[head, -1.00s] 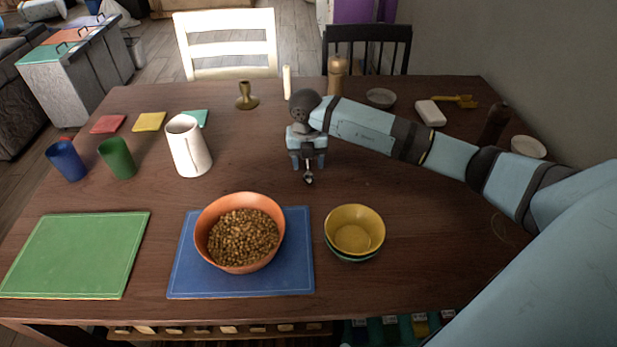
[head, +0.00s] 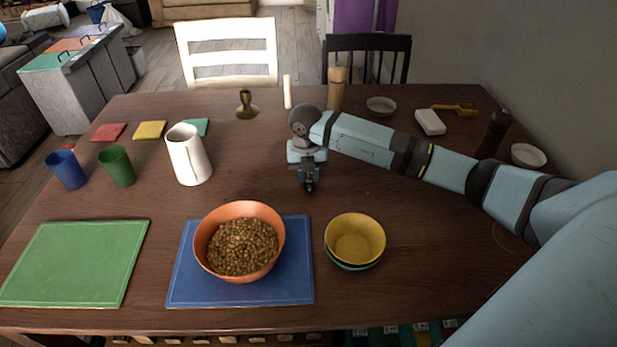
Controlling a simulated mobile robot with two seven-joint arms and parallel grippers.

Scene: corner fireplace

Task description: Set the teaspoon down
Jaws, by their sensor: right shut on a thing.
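My right gripper (head: 309,185) points down over the middle of the table (head: 400,205), behind the stacked bowls and to the right of the white pitcher. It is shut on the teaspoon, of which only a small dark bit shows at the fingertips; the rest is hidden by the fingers. I cannot tell whether the teaspoon touches the tabletop. My left gripper is not in view.
An orange bowl (head: 240,208) of brown pellets stands on a blue mat (head: 190,285). Stacked bowls (head: 355,238) stand to its right. A white pitcher (head: 188,155), cups (head: 117,166), a candlestick (head: 246,104) and a pepper mill (head: 336,88) stand around. Bare wood surrounds the gripper.

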